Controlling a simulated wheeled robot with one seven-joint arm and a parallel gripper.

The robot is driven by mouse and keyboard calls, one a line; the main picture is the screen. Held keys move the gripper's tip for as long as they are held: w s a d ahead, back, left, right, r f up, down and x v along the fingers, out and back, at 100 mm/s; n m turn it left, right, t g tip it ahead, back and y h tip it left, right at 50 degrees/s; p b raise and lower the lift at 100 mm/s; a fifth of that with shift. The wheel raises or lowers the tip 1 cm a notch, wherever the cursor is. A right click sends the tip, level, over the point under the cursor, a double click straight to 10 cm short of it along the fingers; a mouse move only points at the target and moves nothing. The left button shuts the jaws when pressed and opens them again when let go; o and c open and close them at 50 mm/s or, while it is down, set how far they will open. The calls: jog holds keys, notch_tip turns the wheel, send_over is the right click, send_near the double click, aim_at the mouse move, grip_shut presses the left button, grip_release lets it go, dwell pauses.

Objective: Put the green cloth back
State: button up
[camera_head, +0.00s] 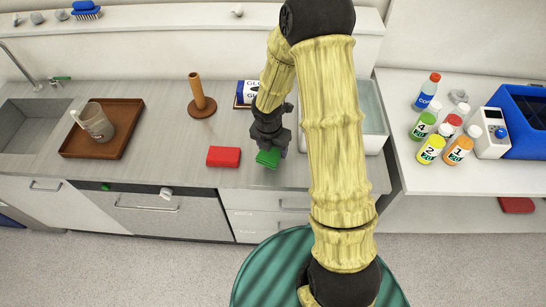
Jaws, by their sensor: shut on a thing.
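My gripper (270,146) points down and is shut on the green cloth from above. The cloth is at or just above the counter top; I cannot tell if it touches. The fingers partly cover it. A red folded cloth (223,157) lies flat on the counter just left of my gripper, apart from it.
A brown tray (75,151) with a jug (95,123) stands left by the sink (30,135). A wooden holder (203,107) and a glove box (247,91) stand behind. A basin (373,110) is right, partly behind my arm. Several bottles (431,148) stand farther right.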

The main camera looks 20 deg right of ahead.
aim_at(273, 156)
jog(key=shift+f, duration=0.35)
jog(key=shift+f, duration=1.85)
jog(key=shift+f, duration=0.1)
jog(key=shift+f+b, duration=0.1)
jog(key=shift+b, duration=0.25)
jog(key=o, duration=0.9)
jog(key=shift+o, duration=0.2)
